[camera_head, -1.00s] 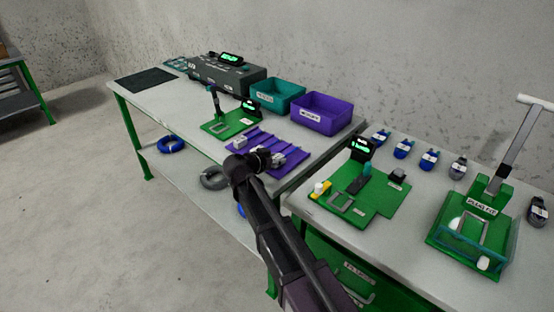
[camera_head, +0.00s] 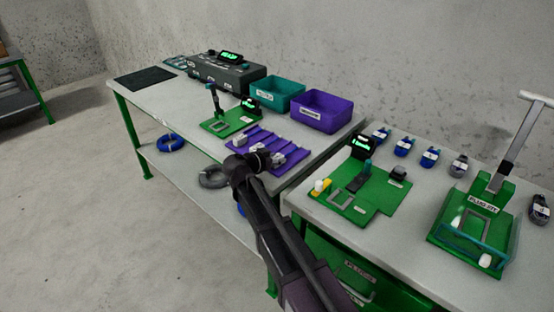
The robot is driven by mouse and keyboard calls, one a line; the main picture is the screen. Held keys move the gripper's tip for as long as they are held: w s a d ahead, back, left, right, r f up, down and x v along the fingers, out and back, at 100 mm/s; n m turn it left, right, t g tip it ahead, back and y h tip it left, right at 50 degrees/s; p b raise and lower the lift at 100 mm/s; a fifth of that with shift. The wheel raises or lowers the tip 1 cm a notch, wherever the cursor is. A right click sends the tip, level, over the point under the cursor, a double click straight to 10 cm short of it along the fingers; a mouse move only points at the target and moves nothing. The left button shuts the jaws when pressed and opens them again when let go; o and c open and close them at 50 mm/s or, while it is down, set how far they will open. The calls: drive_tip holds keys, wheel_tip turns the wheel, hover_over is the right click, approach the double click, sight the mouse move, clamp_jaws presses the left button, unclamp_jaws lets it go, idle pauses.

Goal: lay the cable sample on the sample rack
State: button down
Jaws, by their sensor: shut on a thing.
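The purple sample rack (camera_head: 241,146) lies near the front edge of the left bench, with raised ridges across it. My gripper (camera_head: 277,158) is over the right end of the rack, at the end of my dark arm. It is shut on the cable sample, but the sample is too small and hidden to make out. I cannot tell whether the sample touches the rack.
A green fixture (camera_head: 222,128) stands behind the rack. A teal bin (camera_head: 277,95) and a purple bin (camera_head: 322,111) stand at the back. The right bench holds green fixtures (camera_head: 365,205) and several coiled cables (camera_head: 404,147).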

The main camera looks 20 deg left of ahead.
drive_tip(key=shift+c, duration=1.3)
unclamp_jaws()
drive_tip(key=shift+r, duration=0.1)
drive_tip(key=shift+r+p, duration=3.95)
drive_tip(key=shift+p, duration=0.1)
drive_tip(key=shift+s, duration=0.1)
